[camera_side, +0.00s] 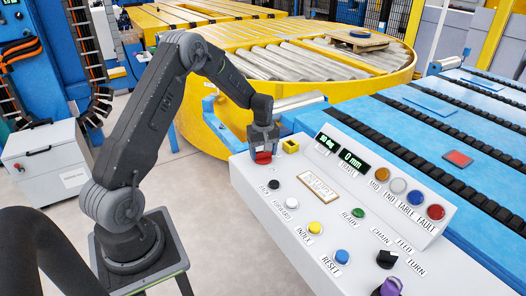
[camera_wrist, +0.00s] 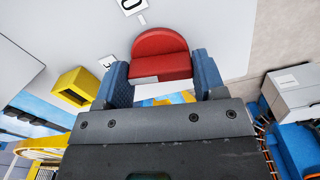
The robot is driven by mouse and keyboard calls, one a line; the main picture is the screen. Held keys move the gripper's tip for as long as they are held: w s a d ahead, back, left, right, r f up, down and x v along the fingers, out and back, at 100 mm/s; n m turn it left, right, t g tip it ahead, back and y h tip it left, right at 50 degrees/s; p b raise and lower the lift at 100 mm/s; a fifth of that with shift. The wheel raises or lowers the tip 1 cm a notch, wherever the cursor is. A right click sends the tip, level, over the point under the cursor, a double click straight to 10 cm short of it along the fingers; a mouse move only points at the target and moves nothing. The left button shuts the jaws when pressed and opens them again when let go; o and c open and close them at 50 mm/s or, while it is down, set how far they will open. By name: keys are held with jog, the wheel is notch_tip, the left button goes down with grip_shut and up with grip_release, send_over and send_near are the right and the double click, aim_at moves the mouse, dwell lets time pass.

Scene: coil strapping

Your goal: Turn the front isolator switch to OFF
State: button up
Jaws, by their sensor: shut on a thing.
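The isolator switch shows as a red knob (camera_side: 263,158) at the far left end of the grey control panel, and in the wrist view (camera_wrist: 160,50) as a rounded red handle with a pale front edge. My gripper (camera_side: 263,142) points down over it. In the wrist view my gripper's (camera_wrist: 161,72) blue-grey fingers stand on either side of the knob, shut on it. A white label reading "0" (camera_wrist: 131,4) lies beyond the knob. A second label (camera_wrist: 108,62) at its left is partly hidden by a finger. The knob's lower part is hidden.
A yellow block (camera_side: 290,146) stands on the panel just right of my gripper. The grey panel (camera_side: 250,190) carries several coloured buttons, a black selector (camera_side: 387,259) and a purple-topped control (camera_side: 390,287). Lit displays (camera_side: 340,153) stand on its raised back. Blue conveyor beds (camera_side: 450,120) lie behind.

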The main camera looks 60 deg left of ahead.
aim_at(263, 151)
jog(key=shift+n, duration=1.1)
jog(key=o, duration=0.9)
notch_tip(263, 151, up, 14)
jog(key=shift+f, duration=0.1)
